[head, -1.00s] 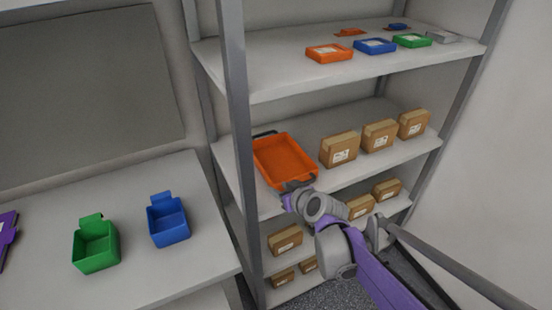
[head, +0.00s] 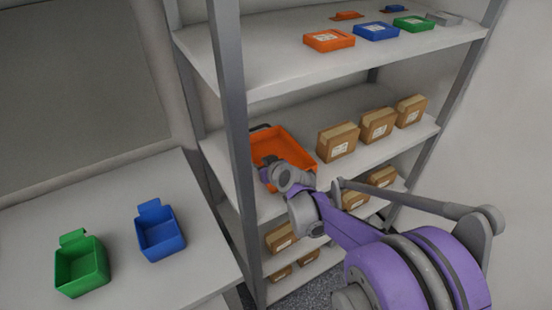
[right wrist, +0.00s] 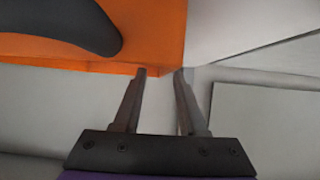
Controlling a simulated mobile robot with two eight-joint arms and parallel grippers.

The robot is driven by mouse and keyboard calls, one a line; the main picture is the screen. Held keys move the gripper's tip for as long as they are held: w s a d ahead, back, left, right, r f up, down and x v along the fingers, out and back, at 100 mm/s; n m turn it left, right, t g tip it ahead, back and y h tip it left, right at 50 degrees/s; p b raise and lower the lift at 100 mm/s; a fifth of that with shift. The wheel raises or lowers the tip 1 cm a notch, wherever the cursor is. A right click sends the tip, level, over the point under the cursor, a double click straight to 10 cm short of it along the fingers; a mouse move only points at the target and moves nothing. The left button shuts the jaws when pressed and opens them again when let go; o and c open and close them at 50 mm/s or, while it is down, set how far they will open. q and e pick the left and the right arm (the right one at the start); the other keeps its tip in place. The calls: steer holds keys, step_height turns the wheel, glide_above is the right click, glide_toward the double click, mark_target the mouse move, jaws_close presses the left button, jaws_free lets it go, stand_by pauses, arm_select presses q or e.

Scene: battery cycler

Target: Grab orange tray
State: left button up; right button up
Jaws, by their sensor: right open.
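The orange tray (head: 290,146) sits on the middle shelf of the rack, at its left end beside the upright post. My right gripper (head: 266,172) is open and empty at the tray's near left part, and my arm hides the tray's near edge. In the right wrist view, the open fingers of the gripper (right wrist: 161,74) point at a lower corner of the orange tray (right wrist: 165,50). A dark curved handle (right wrist: 75,22) shows on the tray at upper left. I cannot tell whether the fingers touch the tray. My left gripper is not in view.
The rack's grey post (head: 232,130) stands just left of the tray. Cardboard boxes (head: 338,141) stand right of it, with more below. A green bin (head: 82,268) and a blue bin (head: 160,235) stand on the left table.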

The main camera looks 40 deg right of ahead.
mark_target(254, 162)
steer(key=x, duration=0.4)
steer(key=shift+a+f, duration=0.15)
steer(key=shift+f, duration=0.1)
steer(key=shift+c, duration=0.3)
jaws_close()
stand_by(0.9)
